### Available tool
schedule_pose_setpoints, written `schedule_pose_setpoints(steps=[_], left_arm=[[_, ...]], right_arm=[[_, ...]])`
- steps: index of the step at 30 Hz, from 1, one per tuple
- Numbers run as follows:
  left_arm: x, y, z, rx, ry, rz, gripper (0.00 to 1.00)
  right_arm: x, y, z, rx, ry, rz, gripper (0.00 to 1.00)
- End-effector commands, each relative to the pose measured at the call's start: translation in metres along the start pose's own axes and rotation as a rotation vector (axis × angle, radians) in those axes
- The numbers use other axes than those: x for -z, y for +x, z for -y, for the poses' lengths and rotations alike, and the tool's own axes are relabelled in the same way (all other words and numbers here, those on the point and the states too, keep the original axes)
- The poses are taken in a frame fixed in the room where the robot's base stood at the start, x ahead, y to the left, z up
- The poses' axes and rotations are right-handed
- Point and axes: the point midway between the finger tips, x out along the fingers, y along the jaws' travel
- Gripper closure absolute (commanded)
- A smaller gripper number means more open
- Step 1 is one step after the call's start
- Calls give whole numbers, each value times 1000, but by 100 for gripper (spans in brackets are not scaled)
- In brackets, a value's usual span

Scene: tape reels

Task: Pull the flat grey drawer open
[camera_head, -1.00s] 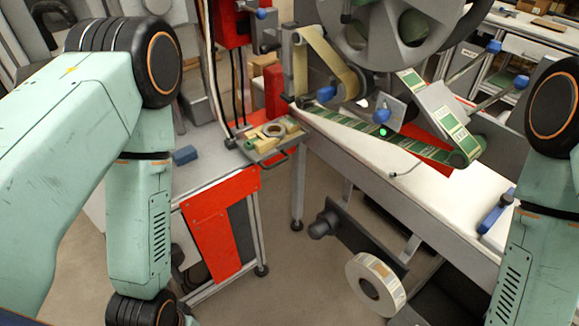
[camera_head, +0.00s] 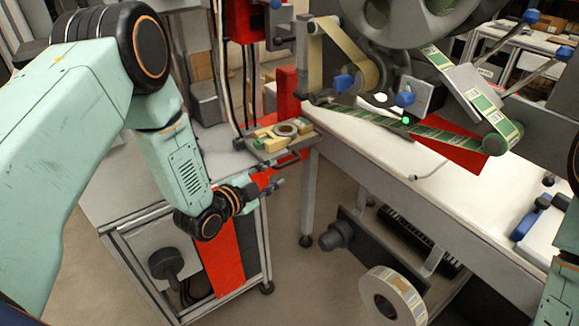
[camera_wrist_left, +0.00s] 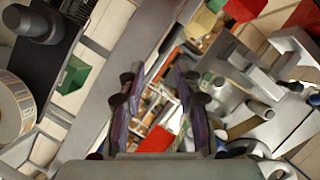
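The flat grey drawer (camera_head: 268,148) is at the near edge of the left bench in the head view, with a dark bar handle on its front. A tape ring (camera_head: 285,130) and yellowish blocks lie on it. My left gripper (camera_head: 277,183) is just below and in front of the handle, apparently apart from it. In the left wrist view my left gripper (camera_wrist_left: 158,88) has its two fingers spread, with nothing clearly between them. I cannot make out the drawer for certain in that view. My right gripper is out of sight.
A red panel (camera_head: 222,262) hangs on the left bench's front, below my left gripper. The white-topped machine table (camera_head: 430,175) is to the right, with a label roll (camera_head: 392,297) below it. Open floor lies between the bench and the table.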

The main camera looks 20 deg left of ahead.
Motion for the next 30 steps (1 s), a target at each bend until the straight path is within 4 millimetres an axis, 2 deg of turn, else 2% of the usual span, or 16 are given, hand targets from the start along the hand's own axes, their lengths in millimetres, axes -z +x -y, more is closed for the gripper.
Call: schedule_pose_setpoints(steps=[5,12,18,30], left_arm=[[2,15,3,10,28,-15,66],[3,54,1,8,26,-16,66],[3,74,2,7,23,-13,66],[3,80,3,6,20,-11,67]], right_arm=[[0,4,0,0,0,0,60],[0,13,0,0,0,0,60],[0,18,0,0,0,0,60],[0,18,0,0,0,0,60]])
